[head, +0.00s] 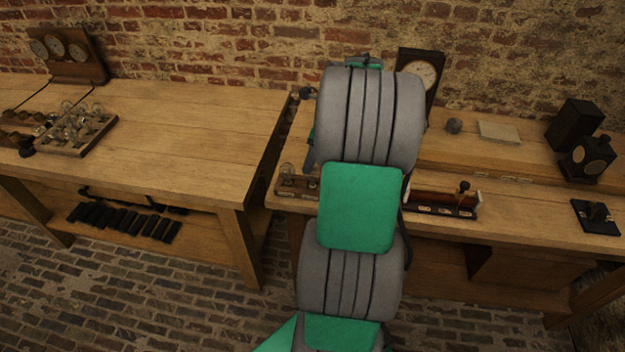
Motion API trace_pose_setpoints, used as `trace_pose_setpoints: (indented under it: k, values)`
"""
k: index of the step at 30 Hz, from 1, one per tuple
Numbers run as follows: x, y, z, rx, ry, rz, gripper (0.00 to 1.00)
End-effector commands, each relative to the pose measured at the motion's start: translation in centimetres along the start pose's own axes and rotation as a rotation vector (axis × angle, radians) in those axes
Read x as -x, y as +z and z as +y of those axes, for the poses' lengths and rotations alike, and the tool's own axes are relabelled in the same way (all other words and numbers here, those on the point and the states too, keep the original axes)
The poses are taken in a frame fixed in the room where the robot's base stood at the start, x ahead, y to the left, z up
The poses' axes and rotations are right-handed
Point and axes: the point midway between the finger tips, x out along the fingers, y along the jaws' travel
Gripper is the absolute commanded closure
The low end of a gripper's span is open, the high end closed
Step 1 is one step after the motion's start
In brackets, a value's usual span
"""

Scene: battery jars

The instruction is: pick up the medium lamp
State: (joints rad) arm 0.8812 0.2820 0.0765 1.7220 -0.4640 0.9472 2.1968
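Several clear glass lamps (75,124) lie together in a wooden tray (72,153) on the left bench in the head view. They overlap, and I cannot tell which one is the medium lamp. Another small glass bulb (287,171) stands on a wooden base (295,188) at the front left of the right bench, beside my arm. My arm rises through the middle of the picture and covers part of the right bench. My gripper is mostly hidden behind the arm. Only dark parts show at the arm's left edge, and its fingers cannot be made out.
The left bench top (180,125) is mostly clear. A dial instrument (66,50) stands at its back left. The right bench holds a clock (424,75), a red coil device (440,200), black boxes (574,125) and a key switch (597,213). A gap separates the benches.

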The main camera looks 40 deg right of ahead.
Motion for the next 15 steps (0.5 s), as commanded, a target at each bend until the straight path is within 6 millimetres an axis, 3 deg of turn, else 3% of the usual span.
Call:
trace_pose_setpoints:
  k: [7, 15]
  values:
    - [-4.1, -0.3, -0.4, 0.001, 0.002, 0.001, 0.27]
    - [-4.6, -0.3, -0.4, 0.002, -0.002, 0.001, 0.27]
